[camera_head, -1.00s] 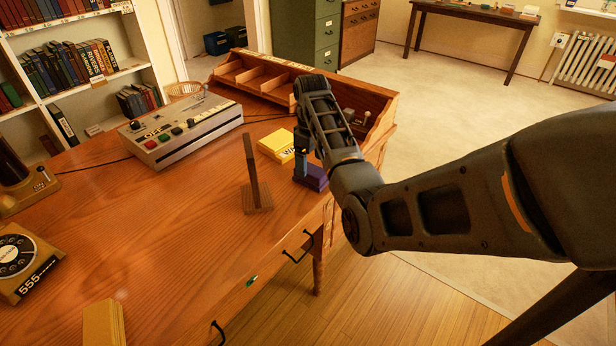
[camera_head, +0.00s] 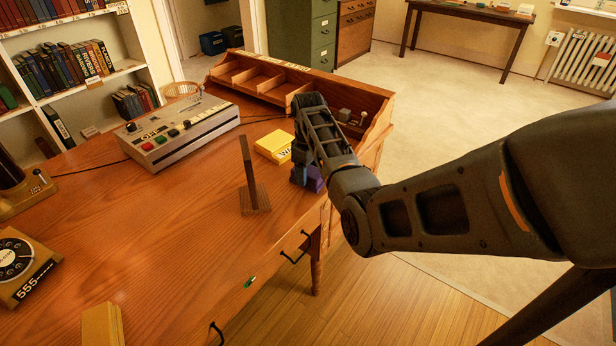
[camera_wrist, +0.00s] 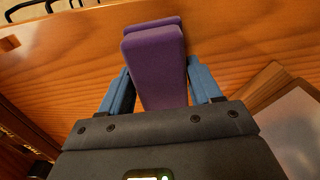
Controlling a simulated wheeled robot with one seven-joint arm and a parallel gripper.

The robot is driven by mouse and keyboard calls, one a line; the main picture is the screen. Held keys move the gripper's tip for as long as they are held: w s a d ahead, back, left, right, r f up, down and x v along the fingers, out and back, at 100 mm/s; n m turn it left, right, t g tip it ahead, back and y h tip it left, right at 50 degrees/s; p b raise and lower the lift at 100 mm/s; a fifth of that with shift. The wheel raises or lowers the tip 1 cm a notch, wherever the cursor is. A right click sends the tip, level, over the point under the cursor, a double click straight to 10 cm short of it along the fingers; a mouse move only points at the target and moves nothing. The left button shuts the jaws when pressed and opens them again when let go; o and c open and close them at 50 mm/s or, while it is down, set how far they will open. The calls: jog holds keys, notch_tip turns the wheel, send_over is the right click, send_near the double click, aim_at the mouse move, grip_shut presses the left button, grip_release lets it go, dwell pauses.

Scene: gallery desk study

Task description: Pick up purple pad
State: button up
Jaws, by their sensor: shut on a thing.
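The purple pad (camera_wrist: 155,62) is a small block that shows between the two blue fingers of my gripper (camera_wrist: 160,92) in the wrist view. My gripper is shut on it. In the head view the purple pad (camera_head: 314,181) is near the desk's right front edge, partly hidden by my gripper (camera_head: 299,175) and arm. I cannot tell clearly whether the pad touches the desk.
A yellow pad (camera_head: 273,146) lies just behind and left of the gripper. A wooden stand (camera_head: 252,190) stands to its left on the desk (camera_head: 170,240). A wooden organizer (camera_head: 270,85) and a grey console (camera_head: 180,130) are farther back. The desk's front middle is clear.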

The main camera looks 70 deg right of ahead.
aim_at(308, 170)
jog(key=shift+c, duration=1.3)
jog(key=shift+r, duration=0.5)
notch_tip(308, 170, up, 2)
jog(key=shift+r, duration=0.25)
jog(key=s+d+r+p, duration=0.1)
jog(key=s+d+r, duration=0.3)
jog(key=s+r, duration=0.3)
jog(key=shift+s+r, duration=0.25)
jog(key=shift+s, duration=1.7)
